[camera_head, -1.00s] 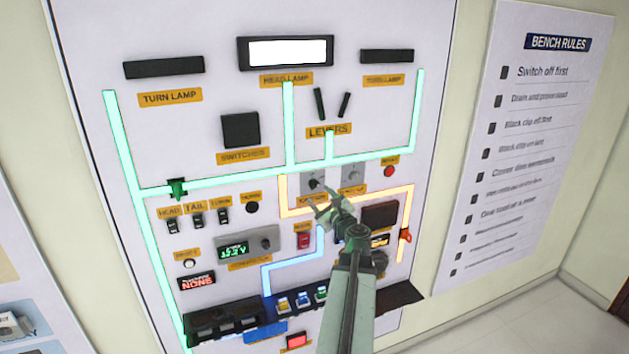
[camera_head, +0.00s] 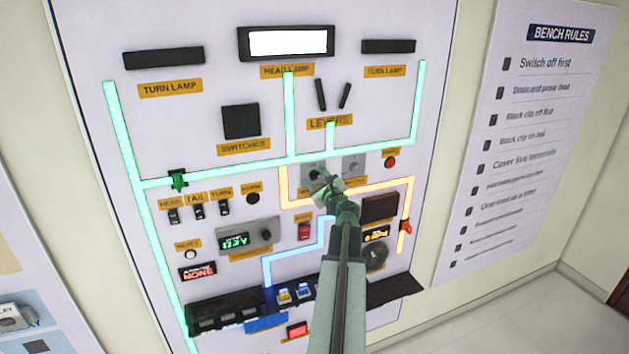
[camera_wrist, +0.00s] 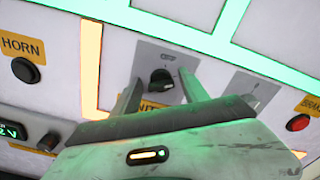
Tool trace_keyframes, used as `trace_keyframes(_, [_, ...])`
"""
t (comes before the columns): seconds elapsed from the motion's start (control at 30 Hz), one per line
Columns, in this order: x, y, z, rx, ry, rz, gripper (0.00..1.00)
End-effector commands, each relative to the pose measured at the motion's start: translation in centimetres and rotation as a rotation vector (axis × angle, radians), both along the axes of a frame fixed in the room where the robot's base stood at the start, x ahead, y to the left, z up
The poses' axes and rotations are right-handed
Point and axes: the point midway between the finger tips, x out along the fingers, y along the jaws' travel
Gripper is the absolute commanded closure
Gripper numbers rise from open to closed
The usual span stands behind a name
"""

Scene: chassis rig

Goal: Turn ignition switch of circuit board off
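The ignition switch is a black rotary knob on a grey plate; the knob (camera_wrist: 161,80) shows in the wrist view above a partly hidden orange label. In the head view, the switch plate (camera_head: 311,172) is partly covered by my gripper (camera_head: 325,183). In the wrist view my gripper (camera_wrist: 160,84) is open, with one finger on each side of the knob. Gaps show between the fingers and the knob, so it is not gripped. How deep the fingertips reach is hard to tell. The circuit board (camera_head: 205,110) is a white upright panel.
A second grey switch plate (camera_head: 353,164) and a red button (camera_head: 390,162) are to the right. The black horn button (camera_wrist: 25,69) is to the left. Lit green and orange strips run close by. A dark ledge (camera_head: 395,291) juts out below my gripper.

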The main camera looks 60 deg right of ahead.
Motion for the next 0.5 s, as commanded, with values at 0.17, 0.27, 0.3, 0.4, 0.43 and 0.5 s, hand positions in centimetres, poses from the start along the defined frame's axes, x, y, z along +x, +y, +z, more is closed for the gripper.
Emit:
trace_keyframes(0.17, [0.0, 0.0, 0.0, 0.000, 0.000, 0.000, 1.00])
trace_keyframes(0.27, [-0.2, 1.3, 0.0, -0.001, 0.001, 0.000, 1.00])
trace_keyframes(0.3, [-0.1, 0.8, 0.0, -0.001, 0.002, 0.001, 1.00])
trace_keyframes(0.4, [0.0, 0.3, 0.0, -0.010, 0.007, 0.004, 1.00])
trace_keyframes(0.43, [0.0, 0.2, 0.0, -0.014, 0.011, 0.004, 1.00])
trace_keyframes(0.5, [0.1, 0.1, 0.0, -0.030, 0.022, 0.004, 1.00])
